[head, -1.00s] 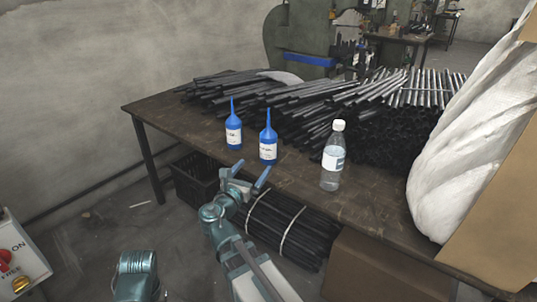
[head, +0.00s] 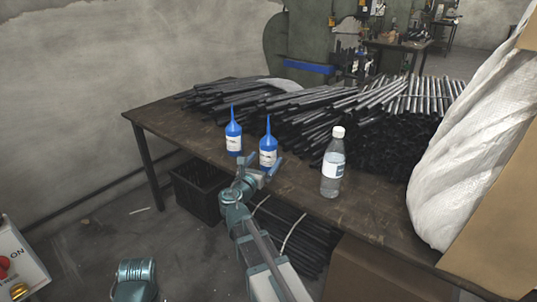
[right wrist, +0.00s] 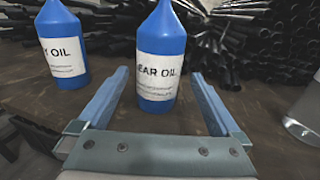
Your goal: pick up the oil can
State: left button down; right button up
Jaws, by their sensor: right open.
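Two blue oil cans with pointed spouts and white labels stand upright on the table (head: 315,192). The left oil can (head: 233,140) also shows at the left of the right wrist view (right wrist: 65,50). The right oil can (head: 268,155) is labelled "EAR OIL", its first letter hidden or cut off, in the right wrist view (right wrist: 160,65). My right gripper (head: 262,168) is open and empty, just in front of the right can. In the right wrist view its fingers (right wrist: 160,98) point at that can, which stands between and beyond them.
A clear water bottle (head: 333,165) stands to the right of the cans. Bundles of dark metal rods (head: 340,110) cover the table behind. A white wrapped sack (head: 465,150) is at the right. A black crate (head: 198,190) sits below the table.

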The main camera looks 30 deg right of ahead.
aim_at(269, 154)
jog(key=x, duration=0.4)
jog(key=shift+w+d+f, duration=0.15)
jog(key=shift+w+d, duration=0.05)
jog(key=shift+w, duration=0.1)
pick_arm(q)
jog(key=shift+f, duration=0.1)
pick_arm(e)
grip_shut()
